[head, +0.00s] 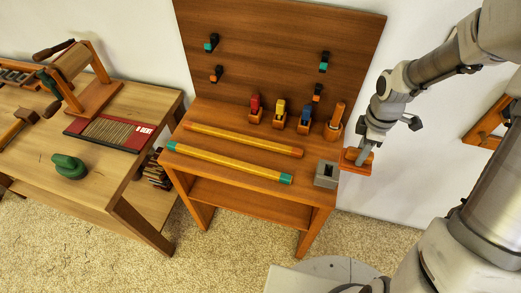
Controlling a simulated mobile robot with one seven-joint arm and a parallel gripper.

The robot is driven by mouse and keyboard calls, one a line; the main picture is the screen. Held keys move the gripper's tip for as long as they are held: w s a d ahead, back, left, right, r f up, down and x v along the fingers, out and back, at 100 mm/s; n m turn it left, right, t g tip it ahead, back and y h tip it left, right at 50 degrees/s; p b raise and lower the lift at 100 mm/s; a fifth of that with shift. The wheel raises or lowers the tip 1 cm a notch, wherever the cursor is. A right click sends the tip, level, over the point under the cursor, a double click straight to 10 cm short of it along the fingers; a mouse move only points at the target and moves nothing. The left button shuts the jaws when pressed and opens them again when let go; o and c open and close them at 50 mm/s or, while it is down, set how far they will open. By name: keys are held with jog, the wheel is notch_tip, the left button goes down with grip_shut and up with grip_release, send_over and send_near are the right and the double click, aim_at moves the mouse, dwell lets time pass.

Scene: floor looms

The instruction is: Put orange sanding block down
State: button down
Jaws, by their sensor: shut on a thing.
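The orange sanding block (354,168) has a flat orange base with a tan knob or grip on top. My gripper (362,154) is shut on its top and comes down from the upper right. The block hangs just beyond the right edge of the small wooden table (240,191), close to the tabletop's height. It is beside the grey block with a square hollow (326,174). The fingertips are small in this view and partly hidden by the block's grip.
Two yellow rods (228,163) lie across the tabletop. Red (255,104), yellow and blue tools and a wooden piece stand in holders at the back, below an upright panel (275,45) with clips. A workbench (105,190) with a green object (68,166) stands left.

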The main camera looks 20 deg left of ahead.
jog(key=shift+w+a+f+b, duration=0.1)
jog(key=shift+w+a+f, duration=1.3)
jog(key=shift+f, duration=0.45)
jog(key=shift+w+a+f+b, duration=0.1)
jog(key=shift+w+a+f, duration=1.3)
jog(key=shift+f, duration=0.4)
jog(key=shift+w+a+f+b, duration=0.1)
jog(key=shift+w+a+f, duration=1.25)
jog(key=shift+f, duration=0.5)
jog(key=shift+f, duration=0.2)
jog(key=c, duration=0.5)
grip_release()
jog(key=shift+d, duration=0.1)
jog(key=shift+r, duration=0.1)
